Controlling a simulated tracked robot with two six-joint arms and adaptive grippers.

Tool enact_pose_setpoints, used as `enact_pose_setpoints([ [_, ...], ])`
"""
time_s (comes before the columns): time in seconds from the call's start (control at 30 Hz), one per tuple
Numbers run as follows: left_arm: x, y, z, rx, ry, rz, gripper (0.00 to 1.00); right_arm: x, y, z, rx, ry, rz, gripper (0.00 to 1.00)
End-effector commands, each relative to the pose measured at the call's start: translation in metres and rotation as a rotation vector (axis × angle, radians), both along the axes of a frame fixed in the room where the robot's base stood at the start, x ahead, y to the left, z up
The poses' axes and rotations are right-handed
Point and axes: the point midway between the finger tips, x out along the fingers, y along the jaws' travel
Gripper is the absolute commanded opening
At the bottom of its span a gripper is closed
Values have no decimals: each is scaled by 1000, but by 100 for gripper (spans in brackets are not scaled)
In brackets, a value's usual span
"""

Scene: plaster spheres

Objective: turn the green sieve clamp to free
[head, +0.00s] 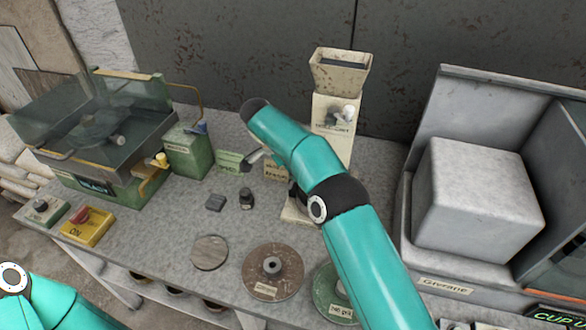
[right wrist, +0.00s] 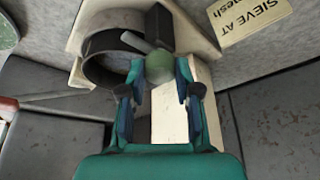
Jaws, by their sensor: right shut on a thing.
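The sieve clamp's round green knob (right wrist: 159,68) shows in the right wrist view, at the end of a short grey lever (right wrist: 134,41). My right gripper (right wrist: 161,76) is shut on this knob, one fingertip on each side. A dark round ring (right wrist: 103,60) sits to the left of the knob on a cream base. In the head view the cream machine (head: 334,122) with a hopper on top stands at the back of the table; my right arm hides its lower part, the clamp and my right gripper. My left gripper is out of view; only part of that arm shows at lower left.
A label reading "SIEVE AT" (right wrist: 252,17) lies beside the machine. A green machine with a glass trough (head: 95,125), a yellow switch box (head: 87,226) and several discs, including a brown one (head: 290,277), share the table. A grey booth (head: 440,130) stands at right.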

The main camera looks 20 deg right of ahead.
Motion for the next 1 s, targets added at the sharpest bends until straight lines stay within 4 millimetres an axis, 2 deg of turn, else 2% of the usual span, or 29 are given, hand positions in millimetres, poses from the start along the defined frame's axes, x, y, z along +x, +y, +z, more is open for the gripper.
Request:
enact_pose_setpoints([
  [0.1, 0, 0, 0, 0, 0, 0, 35, -1, -2, -1, -3, 6, -4, 0],
  [0.13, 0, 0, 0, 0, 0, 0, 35, -1, -2, -1, -3, 6, -4, 37],
  [0.27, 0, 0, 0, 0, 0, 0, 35, -1, -1, -1, -2, 4, -2, 57],
  [0.57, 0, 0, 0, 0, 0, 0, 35, 0, 0, 0, -1, 2, 0, 57],
  [0.73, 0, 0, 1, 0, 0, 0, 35, -2, 5, 10, -1, 2, -1, 57],
  [0.87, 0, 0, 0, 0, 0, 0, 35, -6, 25, 9, -2, 4, 3, 57],
  [1.0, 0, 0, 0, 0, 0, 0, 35, -11, 56, 9, -2, 2, 4, 57],
])
